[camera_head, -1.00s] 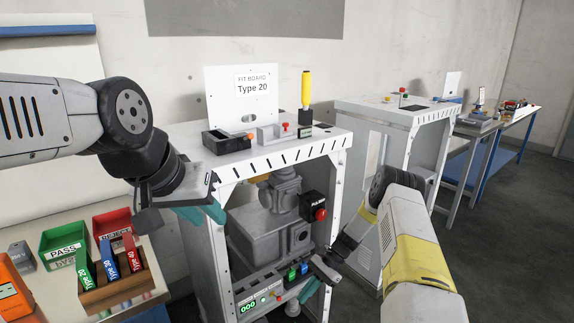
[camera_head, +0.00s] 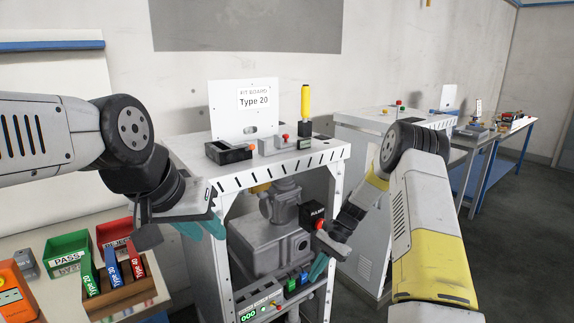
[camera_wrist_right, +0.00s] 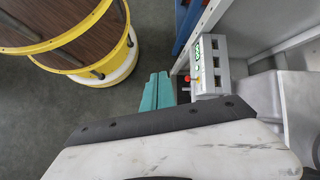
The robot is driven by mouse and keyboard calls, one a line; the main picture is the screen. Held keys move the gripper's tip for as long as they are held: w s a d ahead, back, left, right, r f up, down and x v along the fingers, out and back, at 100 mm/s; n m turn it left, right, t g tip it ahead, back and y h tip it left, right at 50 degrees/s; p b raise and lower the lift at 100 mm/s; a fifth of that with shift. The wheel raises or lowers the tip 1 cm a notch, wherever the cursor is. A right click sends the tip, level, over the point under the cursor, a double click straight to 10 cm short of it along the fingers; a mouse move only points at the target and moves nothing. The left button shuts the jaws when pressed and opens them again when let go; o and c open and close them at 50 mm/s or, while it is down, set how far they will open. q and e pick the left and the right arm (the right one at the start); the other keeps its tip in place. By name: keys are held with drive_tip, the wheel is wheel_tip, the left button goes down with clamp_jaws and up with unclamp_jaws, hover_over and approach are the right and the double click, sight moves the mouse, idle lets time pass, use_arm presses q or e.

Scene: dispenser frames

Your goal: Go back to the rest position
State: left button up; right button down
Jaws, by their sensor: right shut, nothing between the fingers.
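My right gripper (camera_head: 318,268) is in front of the white dispenser frame (camera_head: 335,205), its teal fingers closed together with nothing between them. The right wrist view shows the same teal fingers (camera_wrist_right: 157,90) side by side, beside a grey control box (camera_wrist_right: 210,65) with green lights. My left gripper (camera_head: 203,226) hangs at the frame's front left, its teal fingers partly hidden by its dark body; whether it is open is unclear. I see nothing held in it.
A Type 20 board (camera_head: 243,100) and a yellow-handled tool (camera_head: 305,105) stand on the frame's top. Green PASS (camera_head: 66,241) and red REJECT bins are at lower left. Other benches stand at right.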

drive_tip(key=s+d+r+n+t+h, duration=0.1)
drive_tip(key=s+r+n+t, duration=0.15)
drive_tip(key=r, duration=0.95)
drive_tip(key=s+d+r+n+t+h, duration=0.2)
drive_tip(key=s+r, duration=0.2)
drive_tip(key=r, duration=0.7)
drive_tip(key=s+d+r+n+t, duration=0.1)
drive_tip(key=s+r+n+t, duration=0.1)
drive_tip(key=s+r, duration=0.3)
drive_tip(key=s+d+r+n+t+h, duration=0.1)
drive_tip(key=s+r, duration=0.4)
drive_tip(key=s, duration=0.8)
drive_tip(key=shift+s+d+r+n+t, duration=0.3)
drive_tip(key=shift+r+n+t, duration=0.15)
drive_tip(key=shift+t, duration=0.7)
